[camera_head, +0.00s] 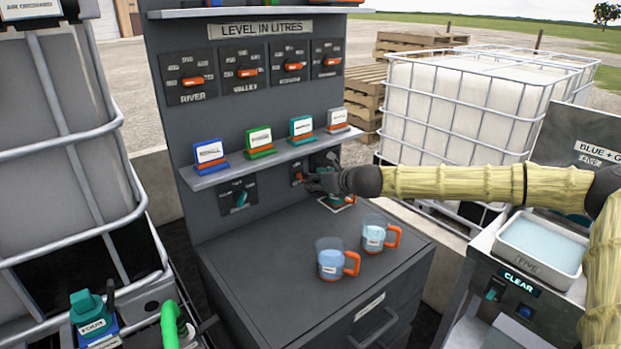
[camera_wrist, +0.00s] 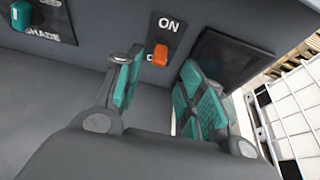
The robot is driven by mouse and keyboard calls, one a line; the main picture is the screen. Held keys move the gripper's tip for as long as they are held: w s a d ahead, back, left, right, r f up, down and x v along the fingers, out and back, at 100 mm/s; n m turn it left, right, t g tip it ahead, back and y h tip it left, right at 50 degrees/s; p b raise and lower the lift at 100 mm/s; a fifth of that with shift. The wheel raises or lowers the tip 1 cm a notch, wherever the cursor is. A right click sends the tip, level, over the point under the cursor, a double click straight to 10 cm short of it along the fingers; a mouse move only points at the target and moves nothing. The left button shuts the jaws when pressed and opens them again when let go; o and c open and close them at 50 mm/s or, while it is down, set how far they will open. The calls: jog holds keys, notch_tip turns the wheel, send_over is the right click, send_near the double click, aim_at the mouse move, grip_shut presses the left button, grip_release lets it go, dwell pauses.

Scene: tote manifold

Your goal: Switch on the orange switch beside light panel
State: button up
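The orange switch (camera_wrist: 160,54) sits on a small dark plate on the grey wall. White "ON" lettering shows above it; the lettering at its own level is mostly covered by it. It also shows in the head view, left of my gripper (camera_head: 300,177). A dark, unlit panel (camera_wrist: 222,58) is to its right, partly behind a finger. My gripper (camera_wrist: 163,88) is open and empty, its teal-padded fingers apart. The switch appears between the fingertips and beyond them; I see no contact. In the head view my gripper (camera_head: 318,180) is close to the wall, partly hiding this area.
Two jugs with orange handles (camera_head: 330,262) (camera_head: 375,235) stand on the grey cabinet top (camera_head: 270,290) below. A shelf with several coloured cards (camera_head: 260,160) projects above. A teal "SHADE" knob (camera_wrist: 20,15) is to the left. A white caged tank (camera_head: 455,110) stands to the right.

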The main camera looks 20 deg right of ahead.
jog(key=shift+x, duration=1.9)
grip_shut()
